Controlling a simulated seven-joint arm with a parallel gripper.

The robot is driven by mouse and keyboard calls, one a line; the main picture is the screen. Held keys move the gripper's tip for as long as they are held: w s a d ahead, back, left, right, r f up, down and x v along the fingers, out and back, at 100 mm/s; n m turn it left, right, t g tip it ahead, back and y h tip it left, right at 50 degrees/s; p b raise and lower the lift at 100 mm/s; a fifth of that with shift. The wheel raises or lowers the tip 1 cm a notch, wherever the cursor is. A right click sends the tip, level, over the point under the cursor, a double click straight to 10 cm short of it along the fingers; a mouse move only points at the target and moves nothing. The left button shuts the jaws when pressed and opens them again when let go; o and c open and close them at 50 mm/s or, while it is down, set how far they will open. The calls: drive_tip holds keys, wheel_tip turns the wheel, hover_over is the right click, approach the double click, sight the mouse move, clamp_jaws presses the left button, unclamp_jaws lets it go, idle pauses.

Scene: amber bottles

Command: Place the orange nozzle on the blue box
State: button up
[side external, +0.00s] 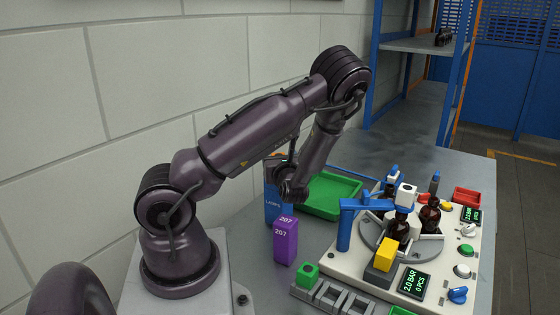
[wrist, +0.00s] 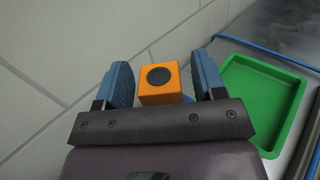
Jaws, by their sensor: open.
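The orange nozzle (wrist: 146,95), a small block with a dark round hole on top, sits between the two blue fingers of my gripper (wrist: 163,72) in the wrist view. The fingers are open, with a narrow gap at the nozzle's right side. The blue box (side external: 271,211) stands upright on the table in the side view, its upper part partly covered by my wrist. A bit of blue shows beside the nozzle in the wrist view; I cannot tell for sure whether it is the box under it. I cannot make out the nozzle clearly in the side view.
A purple box (side external: 286,246) marked 207 stands just in front of the blue box. A green tray (side external: 334,208) lies behind it to the right. A white bottle station (side external: 345,268) with amber bottles and a blue arm (side external: 343,230) fills the right. The wall is close behind.

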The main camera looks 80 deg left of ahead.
drive_tip(key=d, duration=1.2)
drive_tip(key=s+d+r+n+t+h, duration=0.3)
drive_tip(key=d+r+n+t+h, duration=0.2)
drive_tip(key=d+r+n+h, duration=1.2)
drive_tip(key=d+n+h, duration=0.1)
drive_tip(key=d, duration=0.2)
drive_tip(key=shift+d+r+t, duration=0.15)
drive_tip(key=shift+d+t, duration=0.15)
